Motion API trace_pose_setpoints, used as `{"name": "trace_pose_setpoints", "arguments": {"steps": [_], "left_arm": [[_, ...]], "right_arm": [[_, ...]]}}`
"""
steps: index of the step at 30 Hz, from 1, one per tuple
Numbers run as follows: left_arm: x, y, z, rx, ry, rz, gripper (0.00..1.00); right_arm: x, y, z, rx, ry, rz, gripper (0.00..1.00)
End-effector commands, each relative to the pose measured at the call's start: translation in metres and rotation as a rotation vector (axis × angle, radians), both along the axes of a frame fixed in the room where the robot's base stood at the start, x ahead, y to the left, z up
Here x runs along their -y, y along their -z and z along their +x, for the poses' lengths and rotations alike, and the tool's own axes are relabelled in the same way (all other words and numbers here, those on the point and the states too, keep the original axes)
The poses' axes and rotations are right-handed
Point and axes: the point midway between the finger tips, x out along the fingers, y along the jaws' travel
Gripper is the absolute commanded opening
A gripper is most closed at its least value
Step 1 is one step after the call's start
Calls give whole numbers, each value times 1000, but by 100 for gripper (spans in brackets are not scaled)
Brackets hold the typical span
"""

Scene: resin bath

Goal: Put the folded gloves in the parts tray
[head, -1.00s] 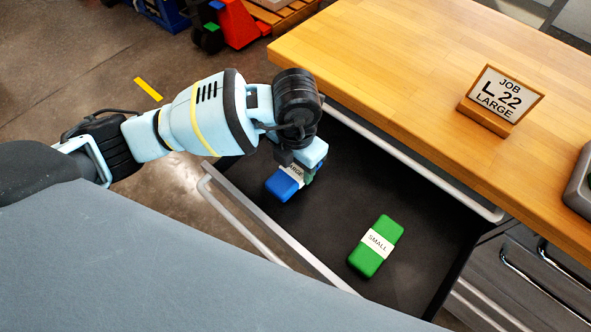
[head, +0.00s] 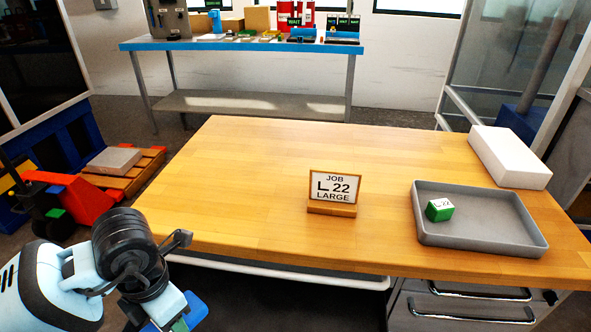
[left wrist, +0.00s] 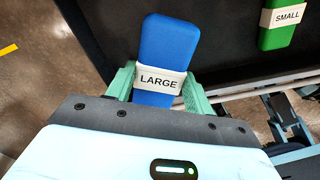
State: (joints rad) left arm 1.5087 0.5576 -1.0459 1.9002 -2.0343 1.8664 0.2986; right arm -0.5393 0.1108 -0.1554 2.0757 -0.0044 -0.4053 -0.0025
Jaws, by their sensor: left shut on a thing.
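The blue folded gloves (left wrist: 167,45) have a white band reading LARGE. My left gripper (left wrist: 158,88) is shut on them, one green finger on each side of the band. In the head view, my left gripper (head: 180,318) is at the lower left, left of the table's front edge, with part of the blue gloves (head: 195,308) showing. The grey parts tray (head: 480,243) lies on the right of the wooden table. My right gripper is not in view.
A job sign (head: 334,190) reading L 22 LARGE stands on the table (head: 260,170) left of the tray. A white box (head: 510,157) lies behind the tray. Green gloves (left wrist: 282,25) marked SMALL lie in the dark drawer (left wrist: 225,55). The table's left half is clear.

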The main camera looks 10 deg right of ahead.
Motion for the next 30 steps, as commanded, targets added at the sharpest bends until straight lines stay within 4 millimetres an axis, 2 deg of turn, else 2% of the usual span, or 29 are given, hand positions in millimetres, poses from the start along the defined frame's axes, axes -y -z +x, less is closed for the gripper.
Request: {"name": "trace_pose_setpoints", "arguments": {"steps": [30], "left_arm": [[-58,-58,-13,-2,1975,7,29]], "right_arm": [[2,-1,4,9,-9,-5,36]]}}
